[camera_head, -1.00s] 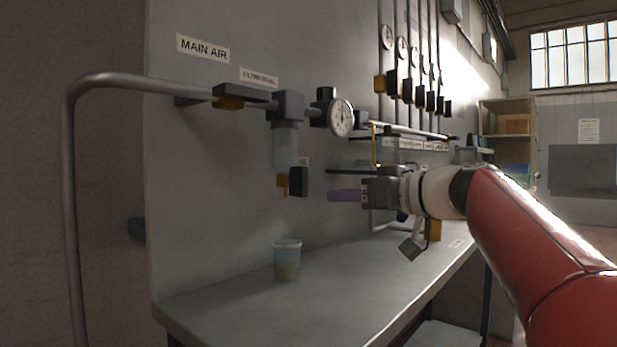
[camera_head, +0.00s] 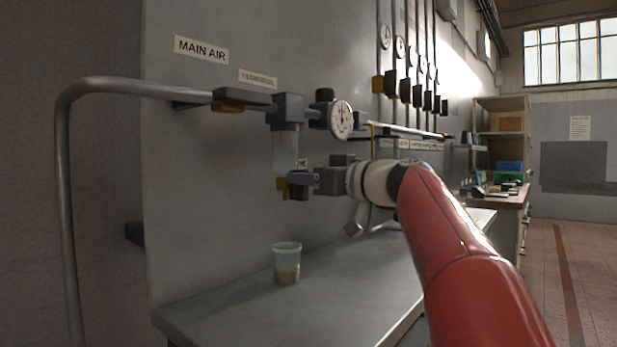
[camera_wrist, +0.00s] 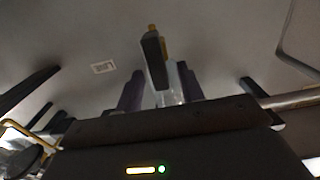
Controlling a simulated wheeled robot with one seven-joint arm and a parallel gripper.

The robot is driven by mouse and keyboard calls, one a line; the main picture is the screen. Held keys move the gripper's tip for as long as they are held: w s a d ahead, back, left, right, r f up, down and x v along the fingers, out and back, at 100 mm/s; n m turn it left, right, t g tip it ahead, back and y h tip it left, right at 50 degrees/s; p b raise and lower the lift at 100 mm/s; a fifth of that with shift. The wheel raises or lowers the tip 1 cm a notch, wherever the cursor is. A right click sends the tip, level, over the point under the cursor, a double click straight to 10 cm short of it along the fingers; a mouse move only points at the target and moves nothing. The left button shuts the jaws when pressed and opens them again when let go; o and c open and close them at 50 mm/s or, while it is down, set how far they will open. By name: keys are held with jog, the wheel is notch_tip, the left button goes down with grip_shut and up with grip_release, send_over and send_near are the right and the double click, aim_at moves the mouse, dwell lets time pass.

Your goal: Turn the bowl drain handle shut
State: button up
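The bowl drain handle (camera_head: 298,191) is a dark block beside a brass fitting (camera_head: 282,189), under the clear filter bowl (camera_head: 286,150). My gripper (camera_head: 299,178) is at the handle, and its purple finger covers the handle's upper part in the head view. In the wrist view the dark handle (camera_wrist: 154,60) shows between the two purple fingers of my gripper (camera_wrist: 160,76). The fingers stand apart, with gaps beside the handle. I cannot tell whether either finger touches it.
A cup (camera_head: 287,264) with murky contents stands on the grey bench (camera_head: 350,285) below the bowl. A pressure gauge (camera_head: 341,119) and the main air valve (camera_head: 243,99) are above. The grey panel (camera_head: 210,190) is close behind. The bench front is mostly clear.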

grip_shut()
jog(key=shift+d+m, duration=0.1)
jog(key=shift+m, duration=0.3)
jog(key=shift+w+d+f+m+p, duration=0.2)
jog(key=shift+m+p, duration=0.45)
jog(key=shift+m, duration=2.2)
jog(key=shift+w+d+f+m+p, duration=0.1)
jog(key=shift+w+f+m+p, duration=0.4)
jog(key=shift+m, duration=2.3)
jog(key=shift+s+d+f+m+p, duration=0.1)
jog(key=shift+m+p, duration=0.7)
jog(key=shift+m, duration=2.05)
